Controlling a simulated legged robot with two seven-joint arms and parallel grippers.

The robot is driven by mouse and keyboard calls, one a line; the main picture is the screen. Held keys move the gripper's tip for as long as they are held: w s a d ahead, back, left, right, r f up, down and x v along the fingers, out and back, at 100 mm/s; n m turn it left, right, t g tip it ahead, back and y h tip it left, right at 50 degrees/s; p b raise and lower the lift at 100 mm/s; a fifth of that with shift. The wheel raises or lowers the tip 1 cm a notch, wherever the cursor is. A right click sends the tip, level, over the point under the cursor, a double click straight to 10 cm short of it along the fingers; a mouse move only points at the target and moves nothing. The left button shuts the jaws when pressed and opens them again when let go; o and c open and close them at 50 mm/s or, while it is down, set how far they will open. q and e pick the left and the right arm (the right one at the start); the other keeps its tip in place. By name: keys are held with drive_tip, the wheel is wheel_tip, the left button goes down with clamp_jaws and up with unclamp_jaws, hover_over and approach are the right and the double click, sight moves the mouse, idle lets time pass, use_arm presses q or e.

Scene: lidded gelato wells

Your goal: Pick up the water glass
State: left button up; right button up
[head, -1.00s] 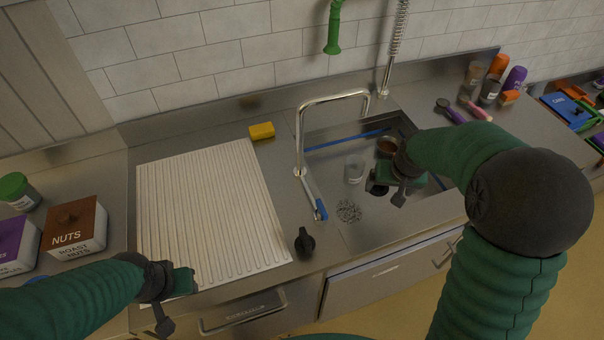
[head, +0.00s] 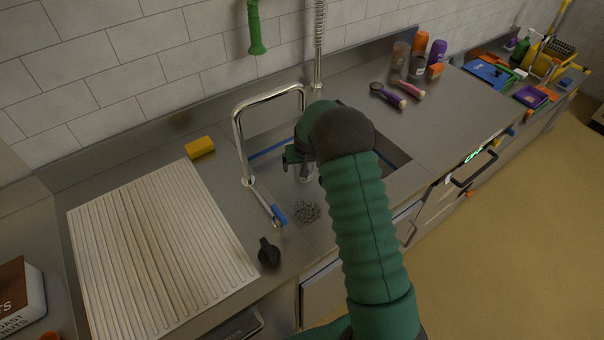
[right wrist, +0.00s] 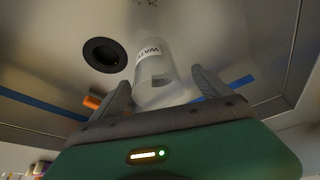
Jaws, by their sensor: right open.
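The water glass (right wrist: 155,70) is clear and frosted, with a white label whose visible letters read "WAT". In the right wrist view it is between the two dark fingers of my right gripper (right wrist: 160,82), which are apart with gaps on both sides. In the head view my right gripper (head: 297,157) is over the sink, and a small part of the glass (head: 305,176) shows below it. The rest is hidden behind the gripper and arm. My left gripper is not in view.
The steel sink (head: 398,178) has a chrome faucet (head: 240,140) at its left. A ribbed white board (head: 150,250), a yellow sponge (head: 200,147) and a black knob (head: 268,252) are on the left. A dark drain (right wrist: 105,55) shows near the glass.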

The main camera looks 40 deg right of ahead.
drive_tip(key=x, duration=0.5)
drive_tip(key=shift+d+f, duration=0.15)
drive_tip(key=shift+d, duration=0.15)
drive_tip(key=c, duration=0.5)
drive_tip(key=shift+r+p, duration=0.2)
drive_tip(key=shift+p, duration=0.1)
drive_tip(key=c, duration=1.3)
